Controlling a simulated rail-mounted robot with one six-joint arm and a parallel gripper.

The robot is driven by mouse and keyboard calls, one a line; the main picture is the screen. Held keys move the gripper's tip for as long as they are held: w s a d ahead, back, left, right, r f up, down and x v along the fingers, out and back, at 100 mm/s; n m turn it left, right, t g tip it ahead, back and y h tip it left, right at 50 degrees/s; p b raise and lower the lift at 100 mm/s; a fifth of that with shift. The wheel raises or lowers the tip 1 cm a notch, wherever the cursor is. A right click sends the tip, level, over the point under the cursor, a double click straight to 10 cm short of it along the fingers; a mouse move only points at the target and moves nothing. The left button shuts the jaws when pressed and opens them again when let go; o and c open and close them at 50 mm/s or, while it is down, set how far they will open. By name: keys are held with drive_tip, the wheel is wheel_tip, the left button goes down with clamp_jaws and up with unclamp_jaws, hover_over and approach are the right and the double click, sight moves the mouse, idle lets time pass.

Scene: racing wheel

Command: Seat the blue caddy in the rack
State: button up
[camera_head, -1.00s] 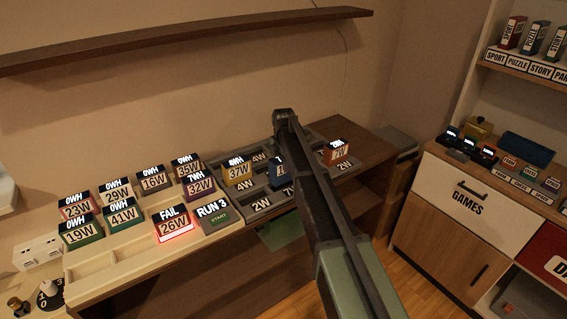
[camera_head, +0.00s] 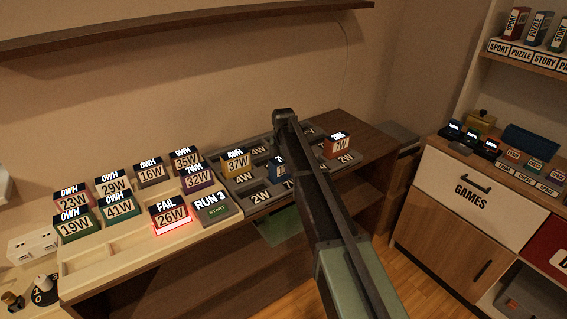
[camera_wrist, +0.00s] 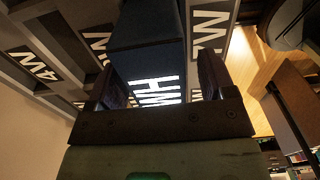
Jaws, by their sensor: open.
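The blue caddy (camera_head: 275,169) stands upright among the slots of the grey rack (camera_head: 232,203) in the head view, partly hidden by my arm. In the wrist view the blue caddy (camera_wrist: 148,45) is between the two fingers of my gripper (camera_wrist: 162,80), with lit white lettering on its near face. The fingers are open, one on each side of it. I cannot tell whether they touch it or whether its base is fully down in a slot. My gripper is hidden behind my arm in the head view.
A yellow 37W caddy (camera_head: 236,163) and an orange 7W caddy (camera_head: 338,146) stand in the rack. Left of it, a pale tray (camera_head: 105,255) holds several caddies, including a red-lit 26W caddy (camera_head: 170,216) marked FAIL, beside the RUN 3 START block (camera_head: 211,208). A shelf (camera_head: 190,28) hangs above.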

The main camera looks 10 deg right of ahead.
wheel_tip(320, 180, up, 11)
drive_tip(key=p, duration=1.1)
drive_tip(key=shift+f, duration=0.1)
wheel_tip(320, 180, up, 7)
drive_tip(key=p, duration=0.6)
drive_tip(key=shift+p, duration=0.4)
